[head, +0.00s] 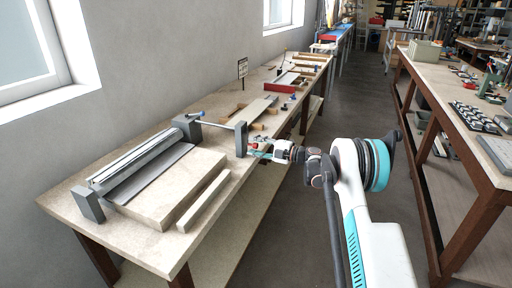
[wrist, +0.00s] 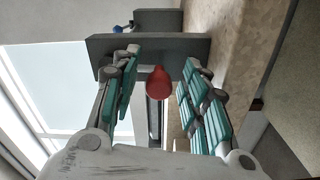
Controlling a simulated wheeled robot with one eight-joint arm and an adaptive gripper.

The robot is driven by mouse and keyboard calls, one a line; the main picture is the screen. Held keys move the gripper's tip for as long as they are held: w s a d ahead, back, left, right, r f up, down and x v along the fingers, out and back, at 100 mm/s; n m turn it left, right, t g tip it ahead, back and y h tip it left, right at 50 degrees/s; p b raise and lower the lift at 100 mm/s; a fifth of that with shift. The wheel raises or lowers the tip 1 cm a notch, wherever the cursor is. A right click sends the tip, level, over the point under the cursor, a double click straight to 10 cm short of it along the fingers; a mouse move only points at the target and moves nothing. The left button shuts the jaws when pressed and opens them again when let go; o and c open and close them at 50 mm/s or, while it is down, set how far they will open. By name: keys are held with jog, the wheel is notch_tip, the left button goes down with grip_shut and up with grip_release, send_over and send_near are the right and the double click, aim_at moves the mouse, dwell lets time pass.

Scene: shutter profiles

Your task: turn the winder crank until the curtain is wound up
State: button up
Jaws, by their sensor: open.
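The winder roller (head: 135,162) lies between two grey end blocks on the left bench. The curtain (head: 152,175) shows as a grey sheet beside the roller, lying on a pale board. A thin shaft (head: 218,125) runs from the far block to the crank arm (head: 241,139), a grey upright plate that also shows across the top of the wrist view (wrist: 150,46). The red crank knob (wrist: 158,84) sits between the fingers of my gripper (wrist: 158,95). My gripper (head: 261,151) is open at the crank, its teal pads on both sides of the knob, with gaps showing.
A pale wooden bar (head: 203,198) lies along the board's near edge. Farther along the bench are a small sign (head: 243,68) and a red box (head: 281,88). The aisle floor (head: 345,115) is clear, with another workbench (head: 435,85) on the right.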

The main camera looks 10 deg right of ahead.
jog(key=v, duration=1.2)
jog(key=shift+c, duration=0.6)
